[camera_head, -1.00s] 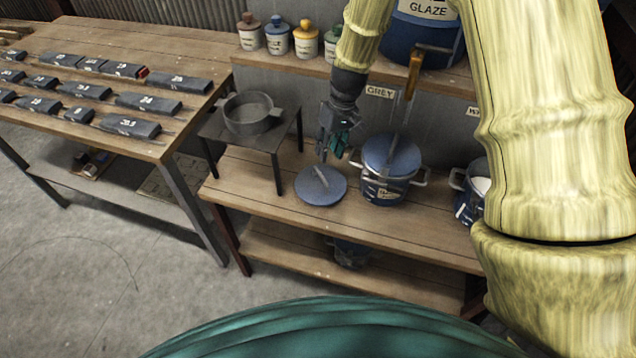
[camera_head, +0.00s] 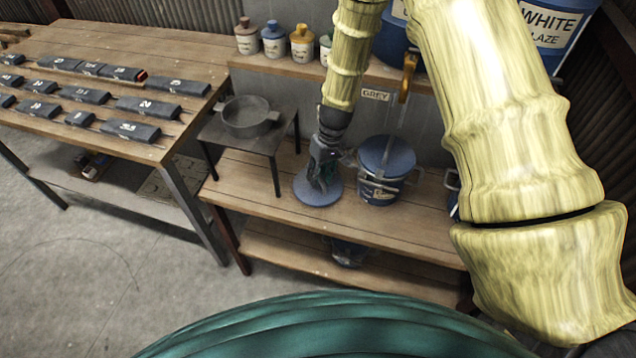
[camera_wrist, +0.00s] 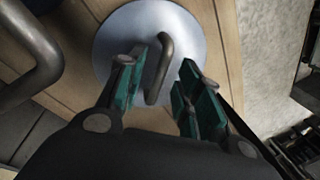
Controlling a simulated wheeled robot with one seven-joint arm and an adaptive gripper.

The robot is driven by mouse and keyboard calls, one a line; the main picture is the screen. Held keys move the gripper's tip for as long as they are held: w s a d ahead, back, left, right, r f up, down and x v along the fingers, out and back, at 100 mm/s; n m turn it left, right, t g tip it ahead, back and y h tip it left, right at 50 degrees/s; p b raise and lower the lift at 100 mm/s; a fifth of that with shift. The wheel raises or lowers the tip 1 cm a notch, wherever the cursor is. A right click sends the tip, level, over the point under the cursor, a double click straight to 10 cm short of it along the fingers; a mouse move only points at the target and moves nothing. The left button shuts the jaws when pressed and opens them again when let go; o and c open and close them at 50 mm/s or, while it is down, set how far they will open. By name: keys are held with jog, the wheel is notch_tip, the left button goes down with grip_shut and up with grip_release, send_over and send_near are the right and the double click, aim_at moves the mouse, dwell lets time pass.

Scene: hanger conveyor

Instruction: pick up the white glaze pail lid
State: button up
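A round blue-grey lid (camera_head: 304,188) lies flat on the wooden bench, between the small metal stand and the grey glaze pail. My gripper (camera_head: 322,180) is right over it and hides its middle. In the wrist view the lid (camera_wrist: 188,28) has an upright bar handle (camera_wrist: 160,70). My gripper (camera_wrist: 165,82) is open, with its teal finger pads on either side of the handle and a gap on both sides. The grey pail (camera_head: 380,190) wears its own blue lid (camera_head: 388,154). The white pail is mostly hidden behind my arm.
The metal stand with a grey pot (camera_head: 248,117) is left of the lid. Large glaze drums, one labelled white (camera_head: 548,25), and small jars (camera_head: 302,45) stand on the shelf behind. The bench (camera_head: 270,205) is clear in front of the lid.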

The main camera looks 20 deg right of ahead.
jog(key=shift+a+f, duration=0.15)
jog(key=shift+f, duration=0.85)
grip_shut()
jog(key=shift+r, duration=0.1)
